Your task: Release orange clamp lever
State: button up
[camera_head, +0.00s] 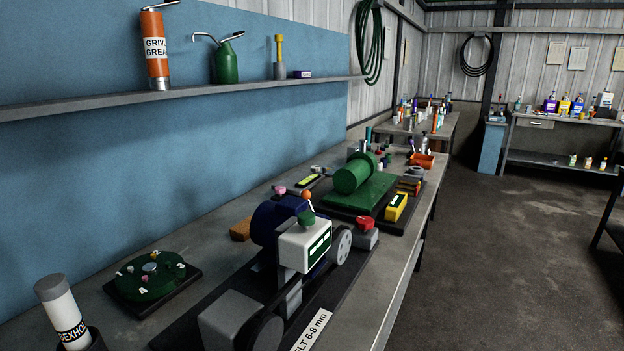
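The lever with an orange ball knob (306,195) stands up at the top of a machine on the near workbench, in the middle of the head view. A dark blue round body (268,222) sits behind the box. The lever's pivot and what it clamps are too small or hidden to make out. My gripper is not in the head view.
A red knob (365,223) on a grey block stands right of the machine. A green round plate (150,274) and a white bottle (62,308) are at the left. A green cylinder machine (355,174) stands behind. The floor at right (500,270) is clear.

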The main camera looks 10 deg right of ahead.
aim_at(306, 194)
jog(key=i+l+u, duration=0.1)
jog(key=l+u, duration=0.2)
jog(key=u, duration=0.55)
jog(key=l+u, duration=0.35)
jog(key=l, duration=0.25)
jog(key=l+u, duration=0.4)
jog(key=l, duration=0.2)
jog(key=k+l+u, duration=0.1)
jog(key=l+u, duration=0.25)
jog(key=l, duration=0.25)
jog(key=k+l, duration=0.1)
jog(key=l, duration=0.3)
jog(key=k+l, duration=0.1)
jog(key=l, duration=0.35)
jog(key=k+l, duration=0.1)
jog(key=l, duration=0.3)
jog(key=k+l+u, duration=0.1)
jog(key=l, duration=0.35)
